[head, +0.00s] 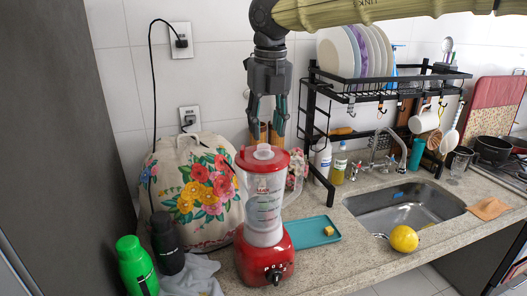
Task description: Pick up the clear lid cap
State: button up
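The clear lid cap (264,152) is a small translucent piece set in the middle of the red lid of the blender (266,262), which stands upright on the counter. My gripper (267,132) hangs pointing down above the lid, with its two fingers apart and nothing visible between them. In the picture, the fingertips show just above the cap. I cannot tell the exact gap in depth. No part of the cap is covered by the fingers.
A flowered cloth cover (198,200) stands left of the blender, with green (135,265) and black (166,243) bottles in front. A teal tray (308,233) lies to the right. The black dish rack (385,88) with plates rises over the sink (405,207). Wooden-looking items stand behind the gripper.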

aim_at(264, 145)
jog(key=shift+f+p, duration=0.35)
jog(key=shift+f, duration=0.05)
jog(key=f, duration=0.2)
jog(key=w+f+p, duration=0.1)
jog(key=shift+a+f, duration=0.15)
jog(key=shift+a, duration=0.15)
jog(key=shift+f, duration=0.5)
jog(key=c, duration=0.5)
